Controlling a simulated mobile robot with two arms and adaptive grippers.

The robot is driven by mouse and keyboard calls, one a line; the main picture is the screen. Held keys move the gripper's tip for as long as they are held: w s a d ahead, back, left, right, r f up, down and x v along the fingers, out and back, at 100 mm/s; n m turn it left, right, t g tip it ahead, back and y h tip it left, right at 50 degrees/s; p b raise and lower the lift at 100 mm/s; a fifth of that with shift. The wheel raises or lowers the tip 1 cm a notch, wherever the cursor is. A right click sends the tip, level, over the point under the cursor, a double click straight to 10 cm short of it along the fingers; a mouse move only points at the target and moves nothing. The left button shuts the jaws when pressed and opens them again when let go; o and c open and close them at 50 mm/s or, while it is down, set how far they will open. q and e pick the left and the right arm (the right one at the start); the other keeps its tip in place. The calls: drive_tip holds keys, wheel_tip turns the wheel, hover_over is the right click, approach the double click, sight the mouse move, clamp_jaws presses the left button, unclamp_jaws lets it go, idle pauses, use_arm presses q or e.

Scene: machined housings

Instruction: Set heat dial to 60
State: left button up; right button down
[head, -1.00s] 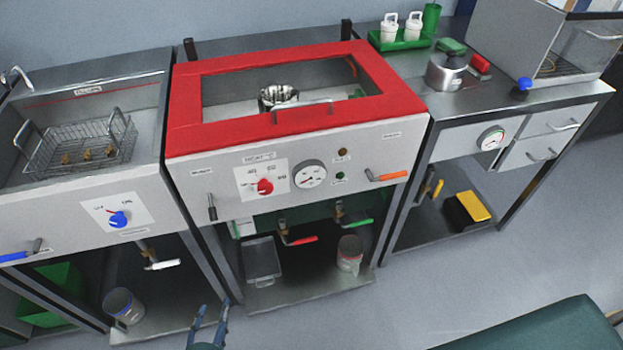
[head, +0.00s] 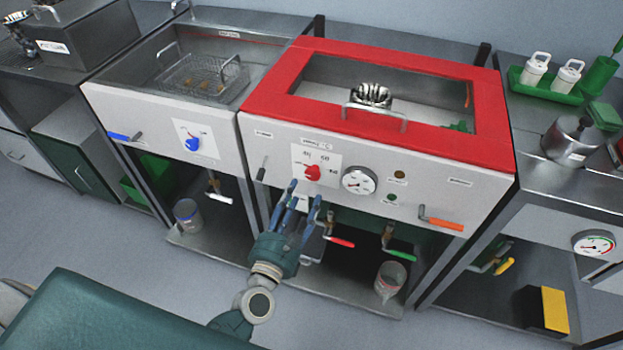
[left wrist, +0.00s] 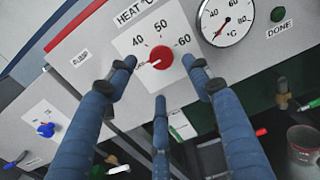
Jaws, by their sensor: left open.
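The heat dial (head: 312,173) is a red knob on a white plate on the front of the red-rimmed machine. In the left wrist view the red knob (left wrist: 162,58) has a pale pointer mark towards its left side, near the 40 end; the numbers 40, 50 and 60 run around its top, with 60 at the right. My left gripper (head: 304,194) is open and empty, just below and in front of the dial. In the left wrist view its blue fingers (left wrist: 159,78) are spread below and to either side of the knob, seemingly not touching it. My right gripper is not in view.
A round gauge (head: 359,181) sits right of the dial. A black lever (head: 262,170) is to its left, and an orange-handled lever (head: 441,222) is farther right. Red-handled (head: 341,242) and green-handled (head: 399,254) valves lie below the panel.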

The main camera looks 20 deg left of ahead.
sight(312, 177)
use_arm(q)
drive_tip(key=w, duration=0.6)
drive_tip(key=shift+w+d+p, duration=0.2)
drive_tip(key=shift+d+p, duration=0.05)
drive_tip(key=shift+p, duration=0.15)
drive_tip(key=shift+c, duration=0.2)
drive_tip(key=c, duration=1.1)
